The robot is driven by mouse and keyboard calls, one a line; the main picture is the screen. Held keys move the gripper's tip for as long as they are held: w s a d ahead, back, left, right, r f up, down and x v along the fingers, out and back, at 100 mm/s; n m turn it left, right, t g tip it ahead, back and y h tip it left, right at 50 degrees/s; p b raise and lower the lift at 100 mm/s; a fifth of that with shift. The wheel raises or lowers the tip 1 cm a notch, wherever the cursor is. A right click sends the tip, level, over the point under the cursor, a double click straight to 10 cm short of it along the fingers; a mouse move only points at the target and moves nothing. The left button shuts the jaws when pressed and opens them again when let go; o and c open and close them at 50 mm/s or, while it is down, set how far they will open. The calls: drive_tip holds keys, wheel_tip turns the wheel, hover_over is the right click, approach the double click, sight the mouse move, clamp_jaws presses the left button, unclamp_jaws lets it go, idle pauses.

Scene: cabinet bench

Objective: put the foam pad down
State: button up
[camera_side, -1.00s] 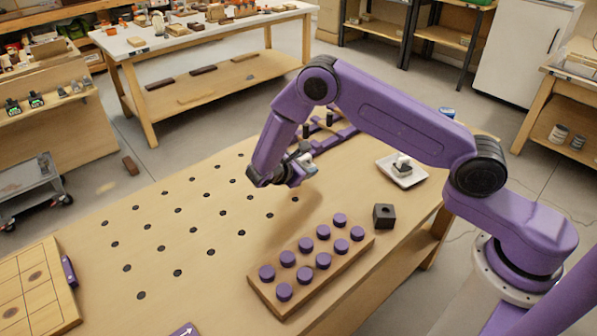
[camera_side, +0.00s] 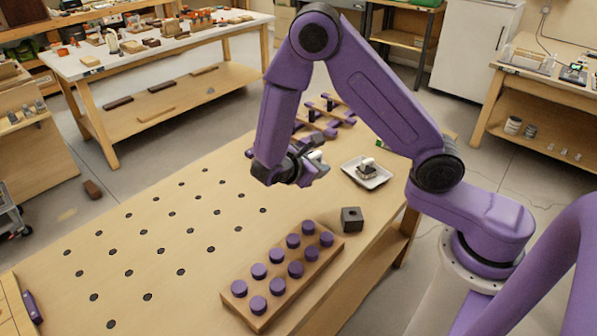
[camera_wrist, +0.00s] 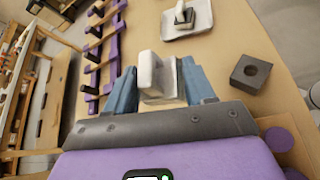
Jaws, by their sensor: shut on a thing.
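My gripper (camera_wrist: 160,86) is shut on a pale grey-white block with an upright tab, which I take to be the foam pad (camera_wrist: 150,72). The pad sits between the two blue fingers in the wrist view. In the side view my gripper (camera_side: 312,168) is over the bench, left of the white tray, and only a small pale part of the pad (camera_side: 316,157) shows. The pad appears to be off the bench top; its underside is hidden.
The white tray (camera_side: 349,172) holds a dark-and-white handled thing (camera_side: 367,168). A dark block with a hole (camera_side: 352,219) and a wooden board with several purple pegs (camera_side: 328,254) stand nearer. A purple rack (camera_side: 309,126) is behind. The bench left of my gripper is bare, with dark dots.

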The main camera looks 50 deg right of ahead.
drive_tip(key=d+m+g, duration=0.2)
drive_tip(key=d+g, duration=0.1)
drive_tip(key=d, duration=0.3)
drive_tip(key=shift+m, duration=0.4)
drive_tip(key=w+d+f, duration=0.1)
drive_tip(key=w+f, duration=0.2)
drive_tip(key=w, duration=0.1)
drive_tip(key=w+d+f, duration=0.1)
drive_tip(key=w+f, duration=0.2)
drive_tip(key=w, duration=0.1)
drive_tip(key=w+d+f, duration=0.1)
drive_tip(key=w+f, duration=0.2)
drive_tip(key=w, duration=0.1)
drive_tip(key=shift+w+d+f, duration=0.1)
drive_tip(key=shift+w+d, duration=0.05)
drive_tip(key=shift+d, duration=0.1)
drive_tip(key=shift+w+f, duration=0.15)
drive_tip(key=shift+f, duration=1.6)
drive_tip(key=shift+f, duration=0.1)
drive_tip(key=o, duration=1.1)
